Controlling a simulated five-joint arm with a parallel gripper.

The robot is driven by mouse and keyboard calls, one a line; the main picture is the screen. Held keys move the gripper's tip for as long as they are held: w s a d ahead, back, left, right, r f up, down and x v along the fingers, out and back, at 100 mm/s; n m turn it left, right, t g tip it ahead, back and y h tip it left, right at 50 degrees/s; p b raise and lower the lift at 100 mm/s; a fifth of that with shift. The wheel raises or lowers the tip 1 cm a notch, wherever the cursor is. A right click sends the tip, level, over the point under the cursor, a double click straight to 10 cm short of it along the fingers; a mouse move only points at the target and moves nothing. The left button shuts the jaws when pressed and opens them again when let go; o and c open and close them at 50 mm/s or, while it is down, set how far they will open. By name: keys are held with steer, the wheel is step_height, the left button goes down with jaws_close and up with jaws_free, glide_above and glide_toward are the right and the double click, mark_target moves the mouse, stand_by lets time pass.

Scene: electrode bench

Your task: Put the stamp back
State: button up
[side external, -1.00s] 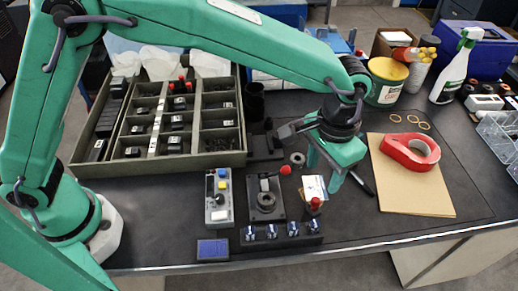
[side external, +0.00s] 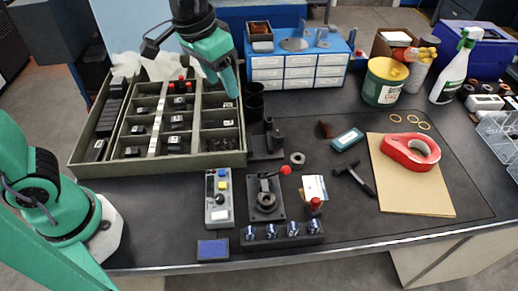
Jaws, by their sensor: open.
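A small upright piece with a red knob (side external: 315,204), which looks like the stamp, stands at the right back edge of a low dark rack (side external: 282,239). A blue pad (side external: 212,250) lies left of the rack. My gripper (side external: 230,88) is open and raised over the right part of the divided tray, well away from the red-knobbed piece. It appears empty. Its fingertips overlap in this view.
The divided tray (side external: 210,161) holds several dark blocks. A lever press (side external: 266,202) with a red ball and a button box (side external: 219,198) stand in front.

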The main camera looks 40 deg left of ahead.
steer(key=s+a+n+t+y, duration=0.1)
steer(key=s+a+n+t, duration=0.1)
steer(key=s+a, duration=1)
steer(key=shift+a+f+t, duration=0.4)
steer(key=shift+a, duration=0.1)
